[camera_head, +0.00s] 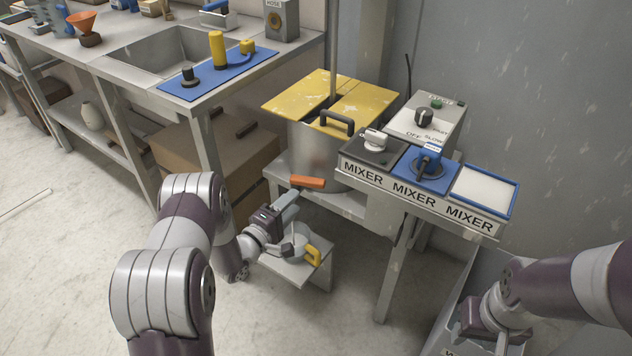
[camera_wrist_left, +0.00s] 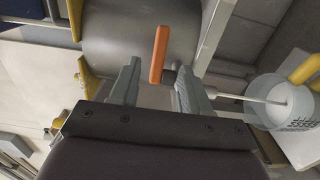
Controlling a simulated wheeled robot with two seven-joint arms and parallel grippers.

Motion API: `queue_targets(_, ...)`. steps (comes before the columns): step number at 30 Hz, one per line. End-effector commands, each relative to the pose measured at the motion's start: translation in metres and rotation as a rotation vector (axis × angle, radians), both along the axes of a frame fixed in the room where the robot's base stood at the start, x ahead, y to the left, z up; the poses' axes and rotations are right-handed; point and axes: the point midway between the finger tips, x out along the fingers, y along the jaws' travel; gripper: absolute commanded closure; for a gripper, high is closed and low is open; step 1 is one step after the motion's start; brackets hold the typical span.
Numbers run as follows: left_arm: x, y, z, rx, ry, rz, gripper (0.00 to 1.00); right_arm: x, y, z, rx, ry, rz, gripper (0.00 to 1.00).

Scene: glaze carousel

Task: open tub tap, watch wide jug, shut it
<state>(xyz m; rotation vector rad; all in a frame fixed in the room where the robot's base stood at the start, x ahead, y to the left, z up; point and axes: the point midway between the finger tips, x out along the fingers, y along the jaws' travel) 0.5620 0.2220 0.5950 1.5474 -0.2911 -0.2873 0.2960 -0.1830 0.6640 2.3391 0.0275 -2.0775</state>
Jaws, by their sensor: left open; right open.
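The steel tub (camera_head: 314,158) has a yellow split lid with a black handle. Its tap's orange lever (camera_head: 308,183) sticks out low on the front. In the left wrist view the lever (camera_wrist_left: 160,55) stands between my left gripper's (camera_wrist_left: 156,80) open fingers, with gaps showing. In the head view my left gripper (camera_head: 287,205) is just below the lever. The wide jug, with a yellow handle (camera_head: 313,256), stands on a low stand, partly hidden by my gripper. A pale strip, perhaps liquid, runs into the jug (camera_wrist_left: 268,112) in the left wrist view. My right gripper (camera_head: 490,338) is open, low at right.
A shelf of MIXER stations (camera_head: 392,190) stands right of the tub, with a grey control box (camera_head: 426,122) behind. A sink bench (camera_head: 150,80) with a blue mat (camera_head: 205,82) is at upper left. Cardboard boxes (camera_head: 190,155) sit behind my left arm.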

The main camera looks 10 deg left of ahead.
Motion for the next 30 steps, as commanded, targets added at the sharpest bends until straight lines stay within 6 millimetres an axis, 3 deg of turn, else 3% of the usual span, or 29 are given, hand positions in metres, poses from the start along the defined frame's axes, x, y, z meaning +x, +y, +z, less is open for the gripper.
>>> queue_targets(6, 0.053, -0.022, -0.005, 0.003, -0.003, -0.003, 0.53, 0.000, 0.000, -0.024, 0.000, 0.000, 0.000, 0.53)
queue_targets(12, 0.087, -0.034, -0.004, 0.003, 0.000, -0.001, 0.53, 0.000, 0.000, -0.035, 0.000, 0.000, 0.000, 0.53)
queue_targets(23, 0.096, -0.036, -0.001, 0.004, 0.002, 0.002, 0.53, 0.000, 0.000, -0.035, 0.000, 0.000, 0.000, 0.53)
queue_targets(27, 0.095, -0.036, -0.001, 0.004, 0.002, 0.002, 0.95, 0.000, 0.000, -0.035, 0.000, 0.000, 0.000, 0.53)
queue_targets(28, 0.095, -0.036, -0.001, 0.004, 0.002, 0.002, 1.00, 0.000, 0.000, -0.035, 0.000, 0.000, 0.000, 0.53)
queue_targets(30, 0.095, -0.036, -0.001, 0.004, 0.002, 0.002, 1.00, 0.000, 0.000, -0.035, 0.000, 0.000, 0.000, 0.53)
